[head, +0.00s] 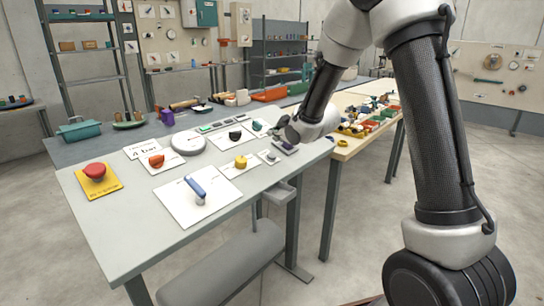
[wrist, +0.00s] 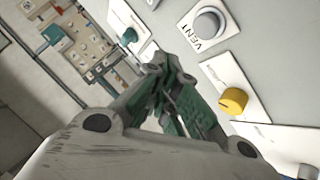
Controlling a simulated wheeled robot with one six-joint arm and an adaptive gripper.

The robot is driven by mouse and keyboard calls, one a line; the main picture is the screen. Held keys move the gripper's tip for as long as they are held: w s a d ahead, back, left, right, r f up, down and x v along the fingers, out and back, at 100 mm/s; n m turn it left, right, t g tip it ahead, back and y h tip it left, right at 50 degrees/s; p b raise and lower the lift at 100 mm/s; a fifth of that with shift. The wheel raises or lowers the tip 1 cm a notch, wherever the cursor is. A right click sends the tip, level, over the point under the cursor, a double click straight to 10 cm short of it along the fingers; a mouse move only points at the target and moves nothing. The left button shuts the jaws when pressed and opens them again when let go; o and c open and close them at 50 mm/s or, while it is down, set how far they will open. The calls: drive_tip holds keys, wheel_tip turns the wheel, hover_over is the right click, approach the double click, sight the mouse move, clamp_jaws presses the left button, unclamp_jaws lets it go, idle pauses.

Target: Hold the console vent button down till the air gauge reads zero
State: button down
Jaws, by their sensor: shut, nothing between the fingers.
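The vent button (wrist: 207,25) is a round grey cap in a pale collar on a white plate lettered VENT. In the head view, a small grey button (head: 270,156) on a white plate right of the yellow knob appears to be it. My gripper (wrist: 157,70) is shut and empty, its green-sided fingers beside the vent plate and apart from the button. In the head view, my gripper (head: 280,126) is small and dark over the console's far right part. A pale round disc (head: 188,143) beside a card lettered "4 bar" may be the air gauge; no needle is readable.
A yellow knob (wrist: 233,101) sits close to the vent plate, and a teal knob (wrist: 130,35) lies on the other side. The console (head: 130,215) also bears a blue lever (head: 195,190) and a red mushroom button (head: 95,171). A wooden table with parts (head: 345,150) adjoins at right.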

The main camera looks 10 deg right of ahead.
sight(272, 157)
drive_tip(key=shift+w+a+f, duration=0.15)
drive_tip(key=shift+w+f, duration=0.05)
drive_tip(key=shift+f, duration=0.6)
drive_tip(key=shift+w+a+f, duration=0.15)
drive_tip(key=shift+w+f, duration=0.1)
drive_tip(key=shift+f, duration=0.5)
drive_tip(key=shift+w+a+f, duration=0.15)
drive_tip(key=shift+w+f, duration=0.05)
drive_tip(key=shift+f, duration=0.6)
drive_tip(key=shift+f, duration=0.15)
drive_tip(key=shift+w+a+f, duration=0.1)
drive_tip(key=shift+f, duration=0.15)
drive_tip(key=shift+f, duration=0.4)
idle(1.0)
drive_tip(key=shift+r, duration=0.1)
idle(2.7)
drive_tip(key=shift+r, duration=0.7)
drive_tip(key=shift+r, duration=0.15)
drive_tip(key=shift+s+d+r, duration=0.2)
drive_tip(key=shift+s+r, duration=0.05)
drive_tip(key=shift+r, duration=0.5)
drive_tip(key=shift+s+d+r, duration=0.15)
drive_tip(key=shift+s+r, duration=0.1)
drive_tip(key=shift+r, duration=0.5)
drive_tip(key=shift+s+d+r, duration=0.2)
drive_tip(key=shift+s+r, duration=0.05)
drive_tip(key=shift+r, duration=0.5)
